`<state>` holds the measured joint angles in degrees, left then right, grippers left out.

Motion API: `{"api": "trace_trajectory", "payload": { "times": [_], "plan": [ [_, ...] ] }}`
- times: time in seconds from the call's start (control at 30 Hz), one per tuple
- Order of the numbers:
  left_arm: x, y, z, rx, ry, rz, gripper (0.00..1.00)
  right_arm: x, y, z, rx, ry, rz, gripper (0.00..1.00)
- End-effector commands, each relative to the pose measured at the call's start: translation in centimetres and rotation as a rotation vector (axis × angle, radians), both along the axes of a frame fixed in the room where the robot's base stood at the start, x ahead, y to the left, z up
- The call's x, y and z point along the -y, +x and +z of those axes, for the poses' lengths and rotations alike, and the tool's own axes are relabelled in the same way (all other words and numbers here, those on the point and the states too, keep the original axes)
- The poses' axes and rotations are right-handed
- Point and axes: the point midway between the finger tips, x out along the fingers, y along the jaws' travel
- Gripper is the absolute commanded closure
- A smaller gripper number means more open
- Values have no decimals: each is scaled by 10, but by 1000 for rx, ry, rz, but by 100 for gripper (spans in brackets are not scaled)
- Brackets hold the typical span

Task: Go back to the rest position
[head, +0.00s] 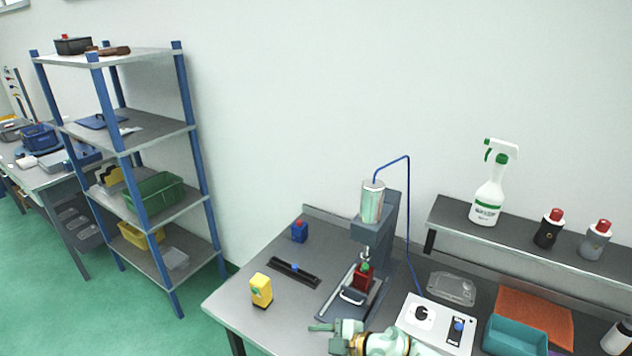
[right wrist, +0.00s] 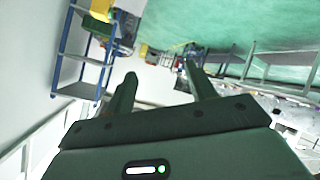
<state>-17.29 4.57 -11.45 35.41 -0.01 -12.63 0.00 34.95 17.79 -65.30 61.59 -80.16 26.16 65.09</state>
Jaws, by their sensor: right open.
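My right gripper (head: 322,336) is at the bottom edge of the head view, its fingers pointing left, in front of the grey bench press (head: 386,235). In the right wrist view my right gripper (right wrist: 158,78) has its two dark green fingers spread apart with nothing between them. The fingers point out into the room, towards a green floor. Most of the right arm is cut off by the frame. My left gripper is in neither view.
The workbench (head: 235,290) carries a yellow device (head: 261,290), a blue block (head: 299,231), a black rail (head: 293,271), a white control box (head: 436,325) and a teal bin (head: 515,337). A raised shelf (head: 460,220) holds a spray bottle (head: 490,187). A blue-post rack (head: 130,150) stands left.

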Motion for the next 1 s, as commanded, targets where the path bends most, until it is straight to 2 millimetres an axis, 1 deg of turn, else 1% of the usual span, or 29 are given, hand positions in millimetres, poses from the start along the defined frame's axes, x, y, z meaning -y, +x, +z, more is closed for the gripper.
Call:
{"api": "trace_trajectory", "payload": {
  "times": [0.03,0.07,0.1,0.13,0.17,0.2,0.23,0.27,0.3,0.33,0.4,0.47,0.5,0.57,0.6,0.67,0.7,0.9,0.93,1.0],
  "plan": [
    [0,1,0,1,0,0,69,-29,-13,28,90,146,-84,45],
    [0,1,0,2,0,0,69,-35,-13,48,153,210,-167,45],
    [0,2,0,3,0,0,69,-31,-13,73,219,271,-296,45],
    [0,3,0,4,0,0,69,-21,-12,88,256,297,-401,45],
    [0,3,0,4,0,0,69,-6,-12,100,282,304,-514,45],
    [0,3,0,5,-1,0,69,21,-15,111,296,290,-665,45],
    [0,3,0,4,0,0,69,45,-19,116,295,259,-776,45],
    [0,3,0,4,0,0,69,71,-26,118,282,216,-878,45],
    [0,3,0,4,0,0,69,102,-38,118,255,147,-990,45],
    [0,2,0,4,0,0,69,123,-47,116,231,96,-1054,45],
    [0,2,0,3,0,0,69,162,-71,112,172,-20,-1157,45],
    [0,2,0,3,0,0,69,188,-92,108,121,-107,-1214,45],
    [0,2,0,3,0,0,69,203,-105,107,90,-163,-1241,45],
    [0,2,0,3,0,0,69,223,-125,105,44,-239,-1270,45],
    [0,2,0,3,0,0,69,234,-137,104,14,-287,-1281,45],
    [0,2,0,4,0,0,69,249,-156,104,-27,-356,-1293,45],
    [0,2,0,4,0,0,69,259,-169,104,-56,-399,-1296,45],
    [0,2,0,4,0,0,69,296,-229,110,-179,-605,-1275,45],
    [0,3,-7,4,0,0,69,292,-224,91,-187,-596,-1266,45],
    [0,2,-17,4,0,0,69,288,-220,63,-209,-588,-1253,45]
  ]
}}
